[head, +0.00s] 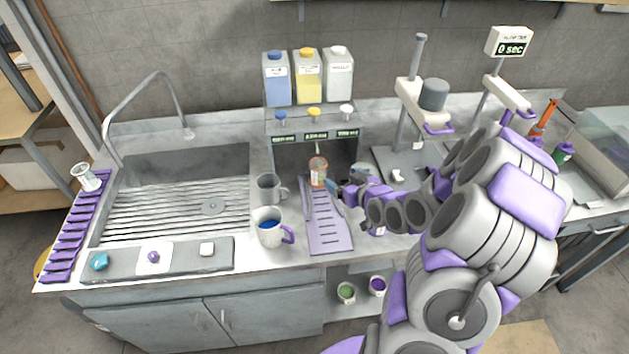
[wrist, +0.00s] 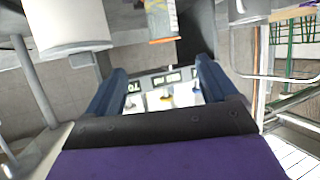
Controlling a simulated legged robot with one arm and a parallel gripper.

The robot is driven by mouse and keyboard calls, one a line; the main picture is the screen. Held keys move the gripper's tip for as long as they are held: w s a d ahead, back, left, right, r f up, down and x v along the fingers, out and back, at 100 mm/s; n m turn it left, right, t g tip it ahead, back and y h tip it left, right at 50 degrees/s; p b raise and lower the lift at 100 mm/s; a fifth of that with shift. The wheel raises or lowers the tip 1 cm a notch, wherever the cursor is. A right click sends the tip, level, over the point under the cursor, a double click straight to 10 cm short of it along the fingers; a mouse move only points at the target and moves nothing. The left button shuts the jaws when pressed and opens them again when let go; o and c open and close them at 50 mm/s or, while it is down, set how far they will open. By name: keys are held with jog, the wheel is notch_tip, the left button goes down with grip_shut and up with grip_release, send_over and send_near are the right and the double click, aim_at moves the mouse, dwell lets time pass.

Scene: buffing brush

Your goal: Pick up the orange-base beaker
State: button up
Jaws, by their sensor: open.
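A small beaker (head: 318,172) with orange on it stands under the dispenser, at the back end of the purple slotted tray (head: 328,232). In the wrist view a piece with an orange band (wrist: 162,22), probably this beaker, shows at the top, beyond and between the fingertips. My gripper (head: 337,189) is just to the right of the beaker in the head view. In the wrist view its two blue fingers (wrist: 160,68) are spread with nothing between them. The fingers look apart from the beaker, but their exact gap to it is unclear.
Two mugs, one grey (head: 268,188) and one with blue liquid (head: 268,232), stand left of the tray. The dispenser (head: 313,120) with three bottles rises behind. A sink (head: 180,190) lies left. A stand (head: 405,110) is on the right, near my arm.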

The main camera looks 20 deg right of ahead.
jog(key=b, duration=0.2)
send_near(315, 163)
jog(key=x, duration=0.3)
jog(key=shift+w+d+f, duration=0.1)
jog(key=shift+w+d, duration=0.1)
jog(key=shift+w, duration=0.2)
jog(key=x, duration=0.2)
jog(key=b+x, duration=0.1)
jog(key=x, duration=0.1)
jog(key=shift+s+a+f, duration=0.15)
jog(key=shift+a, duration=0.15)
jog(key=shift+w+f, duration=0.25)
jog(key=shift+w, duration=0.3)
jog(key=c, duration=1.5)
jog(key=shift+r, duration=0.15)
